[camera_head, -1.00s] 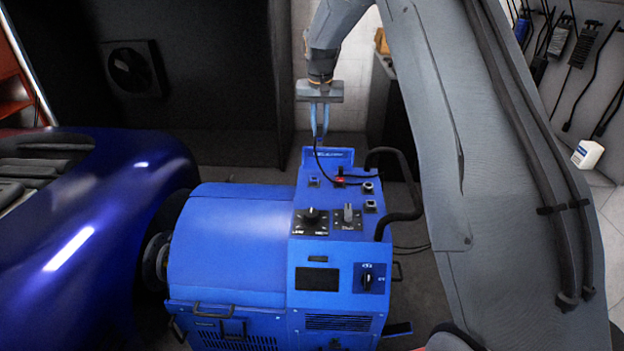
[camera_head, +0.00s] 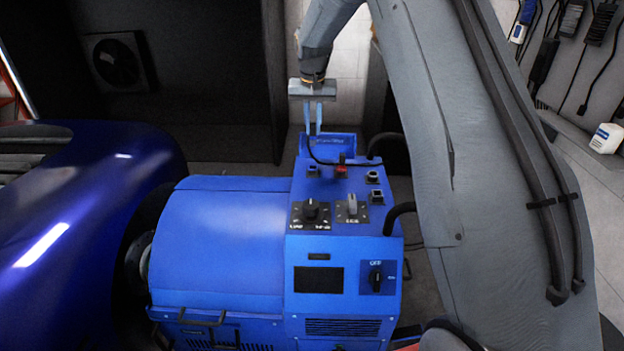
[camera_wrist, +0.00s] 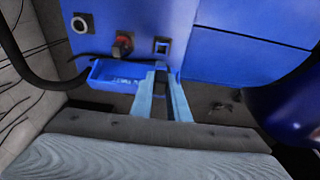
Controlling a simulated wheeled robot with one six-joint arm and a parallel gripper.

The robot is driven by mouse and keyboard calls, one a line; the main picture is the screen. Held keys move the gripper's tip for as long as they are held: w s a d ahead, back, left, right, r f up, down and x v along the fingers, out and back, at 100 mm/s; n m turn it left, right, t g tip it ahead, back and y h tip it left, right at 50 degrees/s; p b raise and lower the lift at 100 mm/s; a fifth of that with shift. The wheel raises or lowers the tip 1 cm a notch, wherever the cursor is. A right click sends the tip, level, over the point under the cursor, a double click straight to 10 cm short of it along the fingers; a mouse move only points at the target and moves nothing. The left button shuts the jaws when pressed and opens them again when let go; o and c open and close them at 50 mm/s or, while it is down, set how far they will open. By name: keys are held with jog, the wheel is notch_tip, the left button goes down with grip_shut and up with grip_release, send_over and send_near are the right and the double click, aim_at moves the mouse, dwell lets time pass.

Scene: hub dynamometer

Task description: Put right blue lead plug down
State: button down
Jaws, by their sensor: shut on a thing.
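My gripper (camera_head: 313,131) hangs over the back of the blue dynamometer (camera_head: 225,235), fingers pointing down. Its fingers are close together, and in the wrist view the gripper (camera_wrist: 162,82) is shut on a small dark thing (camera_wrist: 160,78), apparently the lead plug. The fingers mostly hide the plug, and I cannot make out its blue colour. A black lead (camera_head: 325,161) runs from near the fingertips towards a red fitting (camera_head: 341,166) on the top panel. A shallow blue tray (camera_head: 345,143) is at the machine's back edge, just beside the fingers; it also shows in the wrist view (camera_wrist: 112,80).
Square sockets (camera_head: 376,196) and knobs (camera_head: 311,210) stand on the panel. A black hose (camera_head: 388,139) loops at its right. A glossy blue car body (camera_head: 85,215) is at left. Tools and a white bottle (camera_head: 606,138) are at right.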

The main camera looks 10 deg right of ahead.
notch_tip(320, 180, down, 10)
jog(key=p, duration=0.3)
jog(key=shift+f, duration=0.25)
jog(key=shift+s+f+b, duration=0.15)
jog(key=shift+f+b, duration=0.35)
jog(key=shift+f, duration=0.35)
jog(key=c, duration=1.7)
grip_release()
jog(key=shift+r, duration=0.1)
